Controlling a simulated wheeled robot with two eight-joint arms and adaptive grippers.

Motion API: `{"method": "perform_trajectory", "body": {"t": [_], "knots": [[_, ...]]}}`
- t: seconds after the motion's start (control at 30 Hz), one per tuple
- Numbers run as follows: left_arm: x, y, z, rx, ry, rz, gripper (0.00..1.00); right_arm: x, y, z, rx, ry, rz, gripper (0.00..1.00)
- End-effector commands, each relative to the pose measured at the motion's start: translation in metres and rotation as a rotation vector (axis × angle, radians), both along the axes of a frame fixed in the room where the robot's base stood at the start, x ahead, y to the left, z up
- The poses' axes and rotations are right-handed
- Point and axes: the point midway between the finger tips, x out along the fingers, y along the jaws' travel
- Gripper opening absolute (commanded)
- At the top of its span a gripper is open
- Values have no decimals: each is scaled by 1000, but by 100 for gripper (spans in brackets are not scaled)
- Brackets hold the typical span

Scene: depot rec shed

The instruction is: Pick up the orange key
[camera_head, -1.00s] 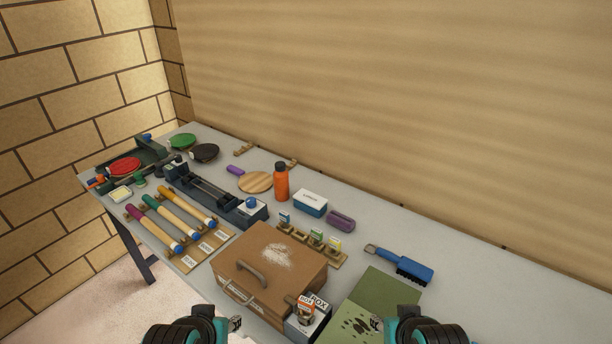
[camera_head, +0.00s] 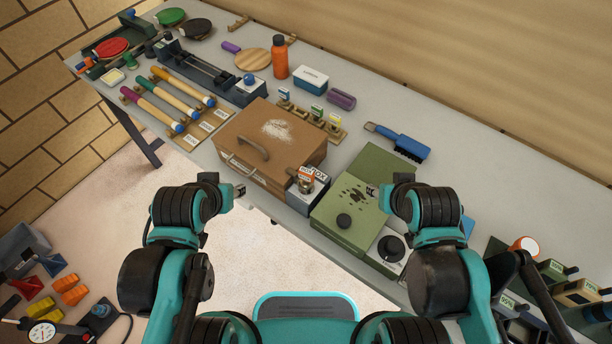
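I cannot make out a clear orange key in the head view. My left gripper (camera_head: 239,191) is in front of the table, below the brown case, away from the orange pieces. My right gripper (camera_head: 371,191) is over the green box near the table's front. Both grippers look empty, but their fingers are too small to tell open from shut.
A dial gauge (camera_head: 42,332) stands lower left. Labelled bins stand lower right.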

Motion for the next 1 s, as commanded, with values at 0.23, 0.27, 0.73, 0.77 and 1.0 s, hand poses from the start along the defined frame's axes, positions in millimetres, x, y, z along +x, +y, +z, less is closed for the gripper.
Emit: {"method": "perform_trajectory", "body": {"t": [0.23,0.27,0.73,0.77,1.0], "knots": [[0,0,25,0,0,0,38,11,17,23,-42,66,112,40],[0,0,32,0,0,0,38,15,23,29,-56,87,149,40],[0,0,143,0,0,0,38,54,144,69,-300,471,901,40],[0,0,147,0,0,0,38,55,150,68,-310,486,936,40],[0,0,159,0,0,0,38,53,172,57,-347,553,1080,40]]}}
